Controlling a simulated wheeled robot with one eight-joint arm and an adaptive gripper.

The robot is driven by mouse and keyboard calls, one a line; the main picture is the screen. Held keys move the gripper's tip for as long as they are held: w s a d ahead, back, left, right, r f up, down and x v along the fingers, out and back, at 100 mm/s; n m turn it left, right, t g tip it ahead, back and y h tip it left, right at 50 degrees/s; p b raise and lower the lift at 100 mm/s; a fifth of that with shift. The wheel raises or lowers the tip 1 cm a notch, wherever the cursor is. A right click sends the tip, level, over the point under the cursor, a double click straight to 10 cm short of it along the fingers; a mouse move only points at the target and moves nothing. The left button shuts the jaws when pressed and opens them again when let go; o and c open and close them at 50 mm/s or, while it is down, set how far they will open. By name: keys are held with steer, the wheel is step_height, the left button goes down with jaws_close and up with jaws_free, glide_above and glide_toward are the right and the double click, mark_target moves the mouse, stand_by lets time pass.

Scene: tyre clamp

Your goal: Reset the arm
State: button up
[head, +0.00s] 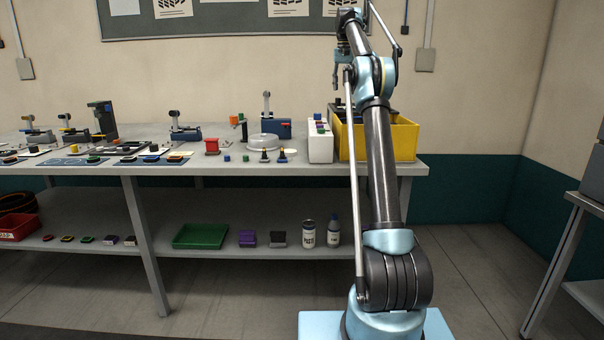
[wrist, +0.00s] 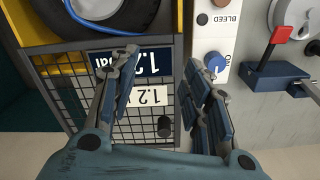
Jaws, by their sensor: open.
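My arm stands upright at the right of the head view, and my gripper (head: 337,82) hangs high above the back right of the bench. In the wrist view my gripper (wrist: 160,82) has its two blue-grey fingers spread apart, with nothing between them. Below the fingers is a wire-mesh front with labels reading about 1.2 (wrist: 148,98). A dark tyre (wrist: 95,18) with a blue line on it shows at the top left, partly cut off. My arm hides part of the bench's right end in the head view.
The bench (head: 240,168) holds several small clamps and blocks. A yellow bin (head: 403,142) stands at its right end, beside a white block (head: 320,145). A white BLEED panel (wrist: 212,45) and a red lever (wrist: 280,36) show in the wrist view. A grey table (head: 588,200) stands far right.

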steer(key=s+r+n, duration=0.1)
steer(key=s, duration=1.4)
steer(key=s+f+n+t, duration=0.1)
steer(key=s+f, duration=0.3)
steer(key=s, duration=0.5)
steer(key=s+f, duration=0.4)
steer(key=s, duration=0.5)
steer(key=s+f+n+t, duration=0.1)
steer(key=s+f, duration=2.9)
steer(key=f, duration=0.2)
steer(key=shift+s+d+f+n, duration=0.15)
steer(key=shift+d+f+n, duration=0.15)
steer(key=shift+d+f, duration=0.15)
steer(key=shift+w+f, duration=0.15)
steer(key=shift+w, duration=0.3)
